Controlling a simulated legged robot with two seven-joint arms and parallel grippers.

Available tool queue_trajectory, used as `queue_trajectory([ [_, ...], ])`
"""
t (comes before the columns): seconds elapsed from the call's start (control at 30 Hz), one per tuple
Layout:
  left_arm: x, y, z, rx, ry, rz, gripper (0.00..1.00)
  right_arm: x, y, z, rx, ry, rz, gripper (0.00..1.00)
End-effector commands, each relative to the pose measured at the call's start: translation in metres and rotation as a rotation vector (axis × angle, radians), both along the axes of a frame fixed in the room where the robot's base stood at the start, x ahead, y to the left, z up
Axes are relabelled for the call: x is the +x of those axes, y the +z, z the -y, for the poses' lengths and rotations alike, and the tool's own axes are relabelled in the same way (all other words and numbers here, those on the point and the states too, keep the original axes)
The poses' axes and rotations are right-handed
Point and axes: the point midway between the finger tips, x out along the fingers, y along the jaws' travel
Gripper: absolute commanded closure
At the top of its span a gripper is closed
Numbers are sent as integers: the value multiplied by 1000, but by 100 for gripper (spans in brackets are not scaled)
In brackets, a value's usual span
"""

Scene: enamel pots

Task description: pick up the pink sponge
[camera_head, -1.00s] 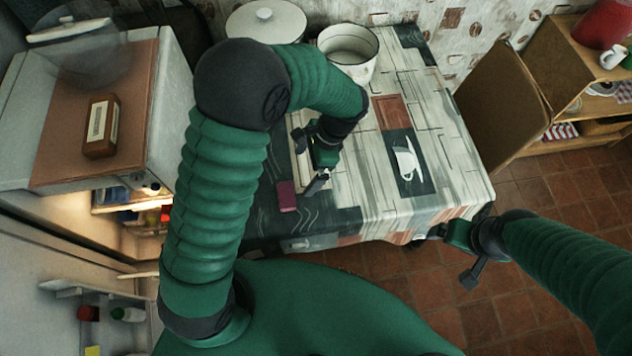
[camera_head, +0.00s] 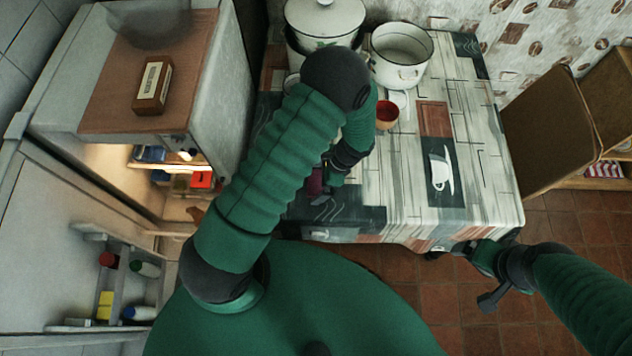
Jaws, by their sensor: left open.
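The pink sponge (camera_head: 314,184) lies on the table near its front left edge, mostly hidden behind my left arm; only a dark magenta part shows. My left gripper (camera_head: 325,179) is open and right at the sponge, with its fingers largely covered by my arm. I cannot tell whether they touch the sponge. My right gripper (camera_head: 474,274) is off the table's front right corner, away from the sponge, its fingers spread and empty.
A lidded enamel pot (camera_head: 325,20) and an open enamel pot (camera_head: 402,55) stand at the back of the table (camera_head: 480,190). A red cup (camera_head: 387,114) stands in front of them. An open fridge (camera_head: 215,85) is at left. The table's right side is clear.

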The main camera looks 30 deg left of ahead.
Motion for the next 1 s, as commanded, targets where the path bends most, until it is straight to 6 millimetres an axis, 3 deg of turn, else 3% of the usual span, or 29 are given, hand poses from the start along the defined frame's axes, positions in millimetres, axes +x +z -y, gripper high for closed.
queue_trajectory([
  [0.23,-1,-3,-1,0,0,1,1,0,0,0,0,0,0,7],
  [0.7,0,-3,-1,0,0,1,62,0,0,0,0,0,0,7],
  [1.0,0,0,-1,0,0,2,62,0,0,0,0,0,0,7],
])
